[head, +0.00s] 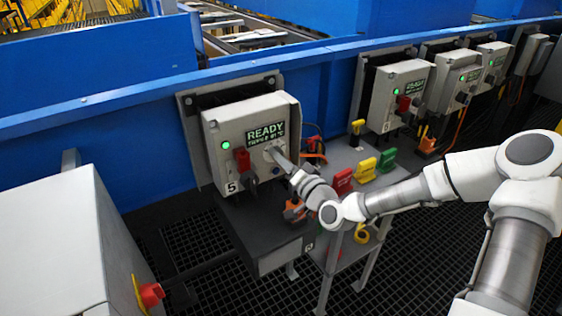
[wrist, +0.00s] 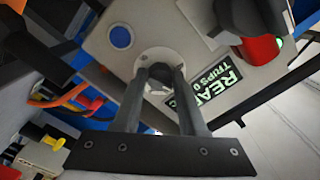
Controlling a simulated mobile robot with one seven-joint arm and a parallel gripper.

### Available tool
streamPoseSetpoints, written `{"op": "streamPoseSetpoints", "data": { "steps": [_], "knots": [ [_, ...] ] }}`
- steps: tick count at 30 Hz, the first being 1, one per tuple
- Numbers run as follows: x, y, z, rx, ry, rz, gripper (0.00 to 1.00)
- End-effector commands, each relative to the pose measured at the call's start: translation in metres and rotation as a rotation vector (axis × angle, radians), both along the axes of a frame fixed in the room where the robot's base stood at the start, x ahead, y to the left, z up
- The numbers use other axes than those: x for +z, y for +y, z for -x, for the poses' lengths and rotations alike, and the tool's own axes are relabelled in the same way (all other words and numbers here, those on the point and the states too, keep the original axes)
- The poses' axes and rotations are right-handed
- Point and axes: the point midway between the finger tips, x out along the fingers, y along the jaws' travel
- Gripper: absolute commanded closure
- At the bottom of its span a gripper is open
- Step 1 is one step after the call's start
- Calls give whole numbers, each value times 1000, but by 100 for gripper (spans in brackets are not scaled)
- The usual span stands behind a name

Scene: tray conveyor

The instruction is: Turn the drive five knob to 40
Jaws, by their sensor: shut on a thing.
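The drive five box (head: 209,165) is grey, with a "5" label, a lit green lamp and a READY display (head: 267,134). Its knob sits on a round pale dial (wrist: 152,55) below the display, mostly hidden by my gripper in the head view. My gripper (head: 275,152) reaches in from the right at the dial. In the wrist view my gripper's two fingers (wrist: 163,73) are shut on the knob (wrist: 157,86), one on each side. The dial's scale and the pointer are too small or hidden to read.
A red switch handle (head: 242,160) is left of the knob on the same box. A blue button (wrist: 121,37) is near the dial. A small stand with red, yellow and green tags (head: 365,170) is to the right. More drive boxes (head: 401,90) line the blue wall.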

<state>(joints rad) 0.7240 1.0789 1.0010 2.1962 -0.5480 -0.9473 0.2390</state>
Motion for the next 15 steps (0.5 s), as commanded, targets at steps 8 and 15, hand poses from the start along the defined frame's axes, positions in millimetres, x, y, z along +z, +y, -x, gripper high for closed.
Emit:
{"op": "streamPoseSetpoints", "data": {
  "steps": [8,15],
  "knots": [
    [-3,-1,-1,-1,-151,224,100],
    [-3,-1,-1,-1,-278,407,100]
  ]
}}
